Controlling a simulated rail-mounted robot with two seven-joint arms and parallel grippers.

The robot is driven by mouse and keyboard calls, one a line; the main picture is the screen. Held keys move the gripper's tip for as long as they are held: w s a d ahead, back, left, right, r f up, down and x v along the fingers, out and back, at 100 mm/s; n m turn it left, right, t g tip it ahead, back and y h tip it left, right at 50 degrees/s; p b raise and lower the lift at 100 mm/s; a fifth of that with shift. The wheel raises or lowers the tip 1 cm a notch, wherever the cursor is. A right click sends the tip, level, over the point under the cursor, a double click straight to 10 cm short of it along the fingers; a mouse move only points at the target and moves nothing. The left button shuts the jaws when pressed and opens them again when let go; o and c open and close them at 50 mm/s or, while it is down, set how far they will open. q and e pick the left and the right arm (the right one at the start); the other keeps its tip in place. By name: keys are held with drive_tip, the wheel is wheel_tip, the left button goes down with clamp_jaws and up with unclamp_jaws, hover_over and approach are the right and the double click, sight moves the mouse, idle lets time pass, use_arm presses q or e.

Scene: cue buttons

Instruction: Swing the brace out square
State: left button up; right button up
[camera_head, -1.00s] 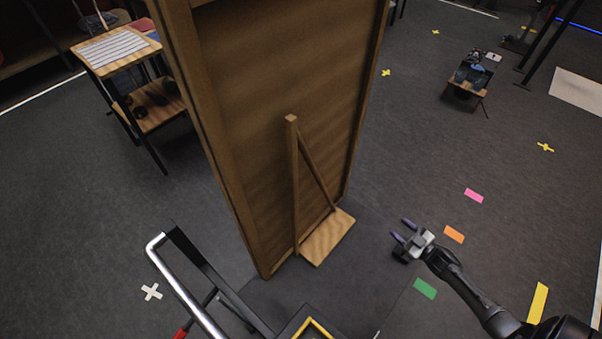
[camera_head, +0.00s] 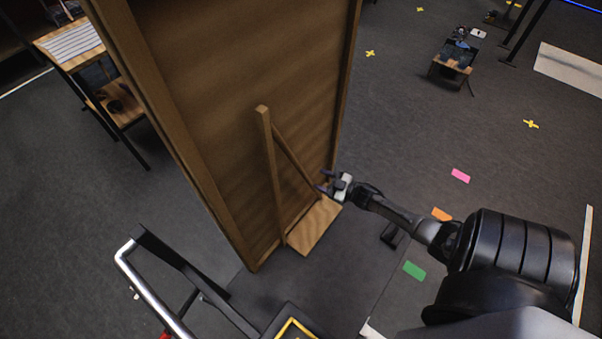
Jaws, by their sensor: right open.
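The wooden brace (camera_head: 269,170) stands upright against the back of a tall wooden flat (camera_head: 222,80). It has a vertical post, a slanted strut (camera_head: 294,166) and a flat wooden foot board (camera_head: 314,229) at floor level. My right gripper (camera_head: 325,182) is open, at the right side of the brace near the lower end of the strut and above the foot board. I cannot tell whether its fingers touch the wood. Its jaws look empty. My left gripper is not in view.
A black cart with a silver handle (camera_head: 146,285) stands at the lower left. A wooden side table (camera_head: 66,42) is at the upper left. A small low stand (camera_head: 452,66) is at the upper right. Colored tape marks lie on the open floor to the right.

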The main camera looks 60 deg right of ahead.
sight(305, 173)
drive_tip(key=w, duration=0.2)
drive_tip(key=w+b, duration=0.1)
drive_tip(key=w, duration=0.4)
drive_tip(key=shift+w+a+b, duration=0.3)
drive_tip(key=shift+w+a, duration=0.05)
drive_tip(key=shift+c, duration=0.2)
drive_tip(key=c, duration=0.4)
clamp_jaws()
